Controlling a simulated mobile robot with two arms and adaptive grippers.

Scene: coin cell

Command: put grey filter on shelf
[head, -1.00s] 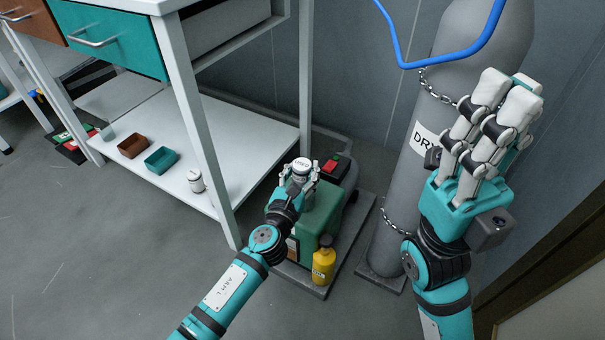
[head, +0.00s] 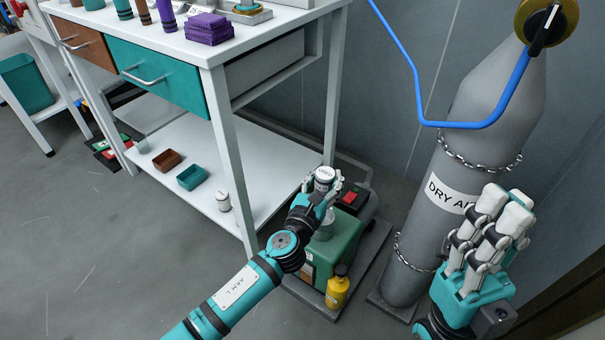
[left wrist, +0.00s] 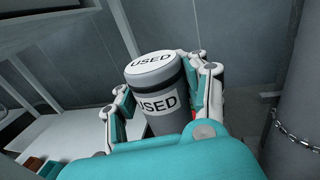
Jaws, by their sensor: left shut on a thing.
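The grey filter (left wrist: 155,90) is a grey cylinder with a dark band and labels reading "USED". My left gripper (head: 324,190) is shut on it and holds it upright above the green pump (head: 340,240); the filter's top (head: 325,174) shows in the head view. In the left wrist view the fingers clasp the filter from both sides. The lower white shelf (head: 262,160) under the workbench lies to the left of my left gripper. My right gripper (head: 490,235) is in front of the gas cylinder, its fingers pointing up; whether it is open is unclear.
On the shelf stand a small white canister (head: 223,202), a teal bin (head: 192,177) and a brown bin (head: 167,160). A bench leg (head: 236,175) rises at the shelf's front corner. A yellow bottle (head: 338,288) stands by the pump. The chained gas cylinder (head: 425,220) is at right.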

